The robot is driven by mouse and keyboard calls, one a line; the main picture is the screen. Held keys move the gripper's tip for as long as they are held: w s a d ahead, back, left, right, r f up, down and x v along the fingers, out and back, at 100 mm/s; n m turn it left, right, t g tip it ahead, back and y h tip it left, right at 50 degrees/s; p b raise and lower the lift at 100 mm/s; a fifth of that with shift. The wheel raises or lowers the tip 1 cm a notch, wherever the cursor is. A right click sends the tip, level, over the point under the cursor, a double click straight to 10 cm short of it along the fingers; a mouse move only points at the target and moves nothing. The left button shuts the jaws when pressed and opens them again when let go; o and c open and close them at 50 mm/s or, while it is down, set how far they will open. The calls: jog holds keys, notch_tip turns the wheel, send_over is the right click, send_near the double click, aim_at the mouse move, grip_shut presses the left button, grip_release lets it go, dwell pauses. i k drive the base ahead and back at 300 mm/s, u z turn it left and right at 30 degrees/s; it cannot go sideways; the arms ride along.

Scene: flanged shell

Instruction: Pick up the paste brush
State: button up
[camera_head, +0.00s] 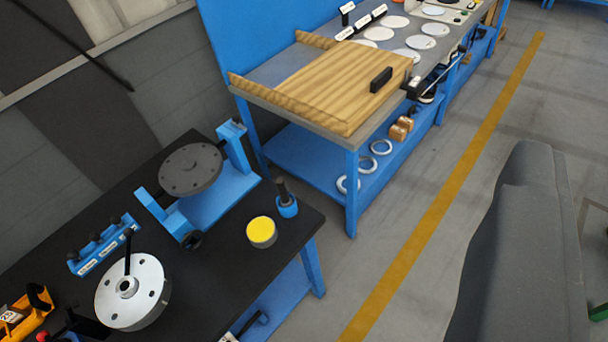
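What looks like the paste brush (282,189) stands in a small blue holder (287,208) near the right corner of the black-topped bench (220,273). Only its dark handle shows above the holder; any bristles are hidden. A round tin with a yellow top (261,231) stands just left of and in front of the holder. My gripper's fingers are not in view, so I cannot tell whether they are open or shut.
A blue stand with a dark flanged disc (191,169) is left of the holder. A silver flanged part (131,290) with an upright rod stands at lower left. A second bench with a wooden board (335,85) is behind. A large grey shape (520,260) blocks the lower right.

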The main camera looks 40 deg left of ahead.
aim_at(286, 201)
jog(key=u, duration=0.45)
jog(key=i, duration=1.05)
jog(key=u, duration=0.75)
